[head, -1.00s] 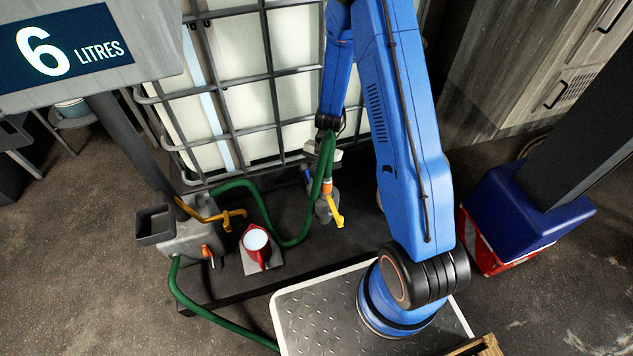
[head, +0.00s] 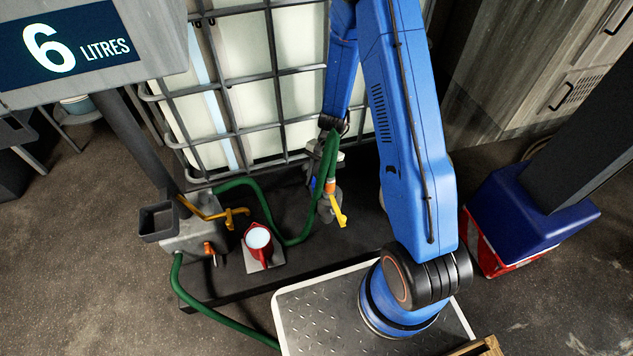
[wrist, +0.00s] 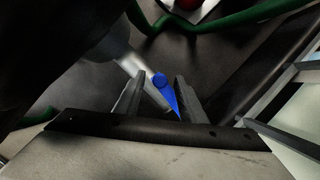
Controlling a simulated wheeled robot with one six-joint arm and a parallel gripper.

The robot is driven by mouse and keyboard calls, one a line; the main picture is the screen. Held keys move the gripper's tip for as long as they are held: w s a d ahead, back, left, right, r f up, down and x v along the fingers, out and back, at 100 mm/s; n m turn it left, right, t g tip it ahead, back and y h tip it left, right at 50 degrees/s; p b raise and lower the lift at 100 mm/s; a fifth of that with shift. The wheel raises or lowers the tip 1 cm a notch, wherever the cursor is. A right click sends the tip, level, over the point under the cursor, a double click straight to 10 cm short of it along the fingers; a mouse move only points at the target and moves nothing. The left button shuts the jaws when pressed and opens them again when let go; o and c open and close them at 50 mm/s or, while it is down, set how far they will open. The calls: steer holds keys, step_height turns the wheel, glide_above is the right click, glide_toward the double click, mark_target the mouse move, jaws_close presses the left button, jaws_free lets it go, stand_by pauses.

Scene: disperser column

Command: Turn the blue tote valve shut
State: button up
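The blue tote valve handle (wrist: 164,88) is a small lever with a round hub, seen in the wrist view between my gripper's two fingers (wrist: 157,101). The fingers are apart, one on each side of the lever. Its narrow tip lies close to the right finger; I cannot tell whether they touch. In the head view only a bit of the blue handle (head: 313,183) shows, at the foot of the caged white tote (head: 270,95). My gripper (head: 322,165) is there too, partly hidden by the green hose.
A yellow lever (head: 340,213) sits just below the valve, with the green hose (head: 290,240) beside it. The tote's cage bars are close behind my gripper.

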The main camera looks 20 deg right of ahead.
steer(key=v, duration=1.7)
steer(key=shift+r, duration=0.15)
